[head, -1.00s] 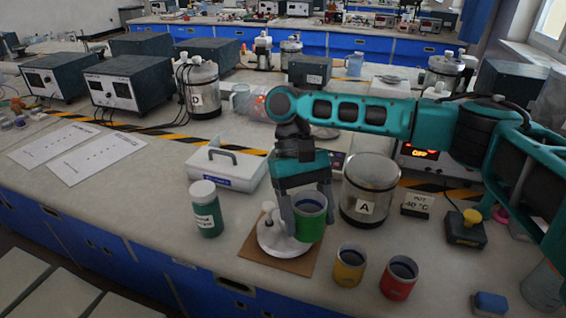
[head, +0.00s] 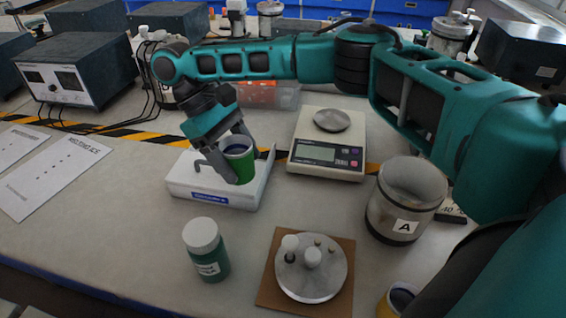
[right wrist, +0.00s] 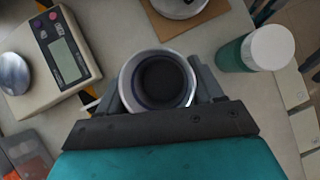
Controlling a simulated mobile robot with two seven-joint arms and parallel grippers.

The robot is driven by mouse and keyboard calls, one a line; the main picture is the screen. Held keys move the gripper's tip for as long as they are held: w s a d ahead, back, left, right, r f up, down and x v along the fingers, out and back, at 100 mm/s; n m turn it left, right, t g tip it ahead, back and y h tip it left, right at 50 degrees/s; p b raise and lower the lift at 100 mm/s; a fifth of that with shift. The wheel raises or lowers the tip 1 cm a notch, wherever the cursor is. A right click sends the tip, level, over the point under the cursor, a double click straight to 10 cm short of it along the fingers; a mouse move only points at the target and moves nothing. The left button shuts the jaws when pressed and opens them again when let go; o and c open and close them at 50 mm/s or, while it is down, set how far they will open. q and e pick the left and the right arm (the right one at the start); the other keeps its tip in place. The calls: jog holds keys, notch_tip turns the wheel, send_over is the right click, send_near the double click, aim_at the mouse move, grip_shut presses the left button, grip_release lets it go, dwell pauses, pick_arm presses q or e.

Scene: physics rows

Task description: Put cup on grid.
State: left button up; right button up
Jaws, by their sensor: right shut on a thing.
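My right gripper (head: 226,160) is shut on a green cup (head: 243,168) with a dark blue inside. The cup is tilted slightly in the head view and hangs over a low white box (head: 250,196) with a grey bent handle (head: 208,166). I cannot tell whether the cup touches it. In the right wrist view the cup (right wrist: 158,80) sits between the fingers, its open top facing the camera. I cannot make out a grid pattern; the cup and gripper hide part of the white box's top. My left gripper is not in view.
A scale (head: 327,158) stands right of the white box. A green jar (head: 206,250) stands in front, beside a round white-knobbed plate (head: 311,275) on a brown board (head: 283,300). Metal pot A (head: 402,200) is at the right, with a yellow cup (head: 388,305) near the bottom edge.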

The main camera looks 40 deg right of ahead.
jog(key=w+d+r+n+t+b, duration=0.1)
jog(key=w+d+r+n+t, duration=0.3)
jog(key=n, duration=0.5)
jog(key=w+d+r+n+t+y+b, duration=0.15)
jog(key=w+n+t, duration=0.25)
jog(key=w+n, duration=0.45)
jog(key=w+d+r+n+t, duration=0.2)
jog(key=w+d+n+t, duration=0.15)
jog(key=n, duration=0.75)
jog(key=shift+t, duration=0.45)
jog(key=f+b, duration=0.1)
jog(key=f, duration=0.8)
jog(key=f+b, duration=0.2)
jog(key=f, duration=0.8)
jog(key=shift+w+a, duration=0.15)
jog(key=shift+w, duration=0.05)
jog(key=shift+f+b, duration=0.3)
jog(key=shift+f, duration=0.05)
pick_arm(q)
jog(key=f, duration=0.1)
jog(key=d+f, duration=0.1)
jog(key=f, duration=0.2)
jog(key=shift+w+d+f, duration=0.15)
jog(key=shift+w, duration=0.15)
